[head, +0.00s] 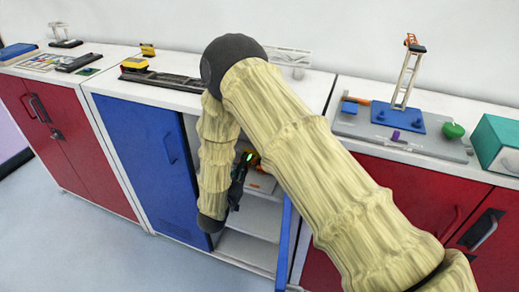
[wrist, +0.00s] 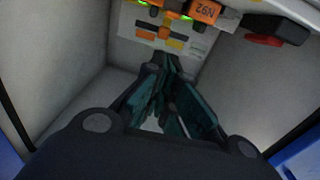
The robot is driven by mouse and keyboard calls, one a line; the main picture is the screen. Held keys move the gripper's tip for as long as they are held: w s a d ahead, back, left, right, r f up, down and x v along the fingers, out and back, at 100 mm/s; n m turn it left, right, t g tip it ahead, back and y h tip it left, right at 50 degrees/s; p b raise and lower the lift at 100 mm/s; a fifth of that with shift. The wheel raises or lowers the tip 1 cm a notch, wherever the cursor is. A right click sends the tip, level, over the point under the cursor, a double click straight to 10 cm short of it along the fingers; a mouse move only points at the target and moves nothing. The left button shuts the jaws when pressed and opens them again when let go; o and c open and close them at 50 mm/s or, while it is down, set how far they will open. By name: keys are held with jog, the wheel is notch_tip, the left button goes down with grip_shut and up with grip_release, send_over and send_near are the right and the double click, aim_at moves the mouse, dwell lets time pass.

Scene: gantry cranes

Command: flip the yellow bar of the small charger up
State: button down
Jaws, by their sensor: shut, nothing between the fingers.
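An orange device with green lights and printed characters (wrist: 203,10), likely the small charger, is at the top of the wrist view. Its top is cut off by the frame edge. A small yellow-orange piece (head: 254,160) of it shows in the head view, inside the open blue cabinet, partly behind my arm. I cannot tell which part is the yellow bar or how it is tilted. My gripper (wrist: 167,66) is shut and empty, with its fingertips just below the device in the picture. It also shows in the head view (head: 237,188), inside the cabinet opening.
The cabinet's blue doors (head: 158,150) stand either side of the opening, with pale inner walls (wrist: 75,50) close around my gripper. A white panel with orange and yellow marks (wrist: 190,45) lies beyond the fingertips. A black part with a red piece (wrist: 264,40) is at right.

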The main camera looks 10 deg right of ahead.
jog(key=p+x, duration=0.4)
jog(key=x, duration=1)
jog(key=shift+d+r, duration=0.1)
jog(key=shift+d, duration=0.05)
dwell(0.4)
